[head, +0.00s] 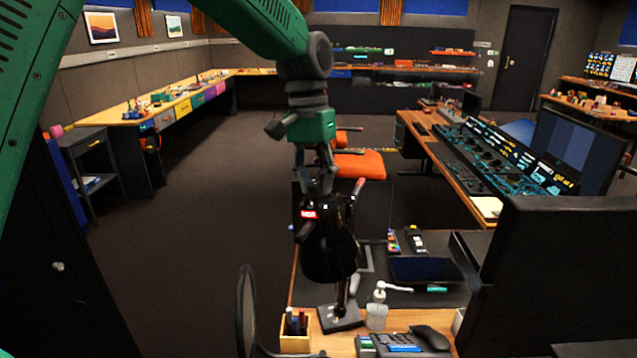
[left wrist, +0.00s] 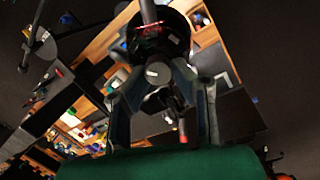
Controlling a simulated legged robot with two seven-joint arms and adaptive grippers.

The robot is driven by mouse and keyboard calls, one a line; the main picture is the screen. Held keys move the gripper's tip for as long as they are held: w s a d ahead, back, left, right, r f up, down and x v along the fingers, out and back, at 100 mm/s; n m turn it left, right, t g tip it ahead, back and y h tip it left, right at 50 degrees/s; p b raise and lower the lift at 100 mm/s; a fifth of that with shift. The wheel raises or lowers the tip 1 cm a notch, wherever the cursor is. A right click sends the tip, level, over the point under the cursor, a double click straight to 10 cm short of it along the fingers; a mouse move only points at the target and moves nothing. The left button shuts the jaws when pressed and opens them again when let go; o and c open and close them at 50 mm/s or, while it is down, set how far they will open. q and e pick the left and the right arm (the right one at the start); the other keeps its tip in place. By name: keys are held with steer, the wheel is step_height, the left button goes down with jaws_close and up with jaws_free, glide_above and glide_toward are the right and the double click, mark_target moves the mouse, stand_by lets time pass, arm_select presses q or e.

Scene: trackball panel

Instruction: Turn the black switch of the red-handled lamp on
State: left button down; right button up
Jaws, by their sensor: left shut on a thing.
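The black lamp (head: 330,255) stands on a dark base (head: 340,318) on the desk, its head raised near my left gripper. Its red handle (head: 359,187) sticks up at the right of the head and also shows in the left wrist view (left wrist: 183,130). A small lit red label (head: 309,214) is on the head's left. My left gripper (head: 318,190) points down at the top of the lamp head and is shut on part of it. In the left wrist view its fingers (left wrist: 163,105) stand either side of a round grey end. I cannot make out the black switch. My right gripper is not in view.
A round dark-framed object (head: 246,310) rises at the desk's left. A dark monitor (head: 560,275) blocks the right. An orange chair (head: 360,163) is behind.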

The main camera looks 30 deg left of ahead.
arm_select(q)
steer(key=shift+d, duration=0.3)
steer(key=c, duration=1.4)
jaws_free()
steer(key=shift+d, duration=0.1)
steer(key=shift+o, duration=0.2)
steer(key=shift+s+r, duration=0.1)
steer(key=shift+s, duration=0.05)
steer(key=shift+r, duration=0.1)
steer(key=shift+w+a+r, duration=0.2)
steer(key=shift+r, duration=0.1)
step_height(320, 180, up, 11)
steer(key=a, duration=0.1)
steer(key=shift+w+a, duration=0.2)
steer(key=shift+w, duration=0.15)
steer(key=shift+a, duration=0.1)
steer(key=shift+f, duration=0.1)
